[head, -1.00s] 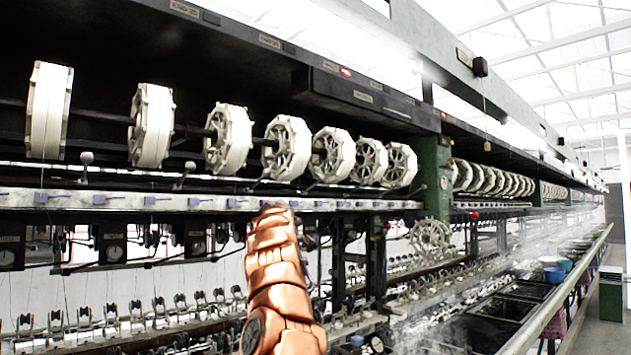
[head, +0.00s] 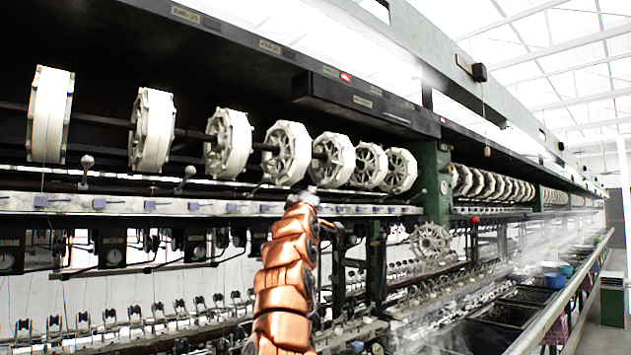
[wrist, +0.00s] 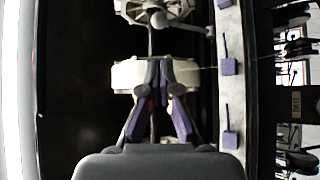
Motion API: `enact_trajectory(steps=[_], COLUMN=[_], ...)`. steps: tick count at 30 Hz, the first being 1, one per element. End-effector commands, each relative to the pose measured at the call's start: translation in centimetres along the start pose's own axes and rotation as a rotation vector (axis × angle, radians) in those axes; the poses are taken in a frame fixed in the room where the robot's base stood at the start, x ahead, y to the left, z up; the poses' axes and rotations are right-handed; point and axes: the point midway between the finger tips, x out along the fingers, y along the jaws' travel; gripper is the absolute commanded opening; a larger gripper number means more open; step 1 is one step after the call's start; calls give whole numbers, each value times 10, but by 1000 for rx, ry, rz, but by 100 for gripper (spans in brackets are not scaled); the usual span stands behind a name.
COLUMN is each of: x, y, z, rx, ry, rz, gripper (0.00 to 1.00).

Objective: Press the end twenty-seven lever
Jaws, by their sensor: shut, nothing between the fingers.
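Levers with round grey knobs stand along the rail under the white reels; one knob (head: 87,160) is at the far left and another knob (head: 190,169) is nearer the middle in the head view. I cannot tell which lever is end twenty-seven; the label plates (head: 185,14) are too small to read surely. My copper arm rises to the rail, and its wrist hides most of my gripper in the head view. In the wrist view my gripper (wrist: 152,92) is shut and empty in front of a white reel (wrist: 124,74). A ball-knobbed lever (wrist: 159,20) lies beyond the fingertips, apart from them.
A long pale rail (head: 130,205) with purple clips (head: 98,203) runs below the reels. Several white reels (head: 287,152) hang on a shaft under a dark beam. A green post (head: 435,185) stands to the right. Basins and a pale handrail (head: 560,300) line the right side.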

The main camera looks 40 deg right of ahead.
Motion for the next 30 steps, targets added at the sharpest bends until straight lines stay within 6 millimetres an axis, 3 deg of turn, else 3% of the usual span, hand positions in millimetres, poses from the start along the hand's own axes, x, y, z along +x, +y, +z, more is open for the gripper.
enact_trajectory(steps=[30], x=[84], y=[3], z=[-2], rx=[-2], ry=[1], rz=[-1], gripper=[0])
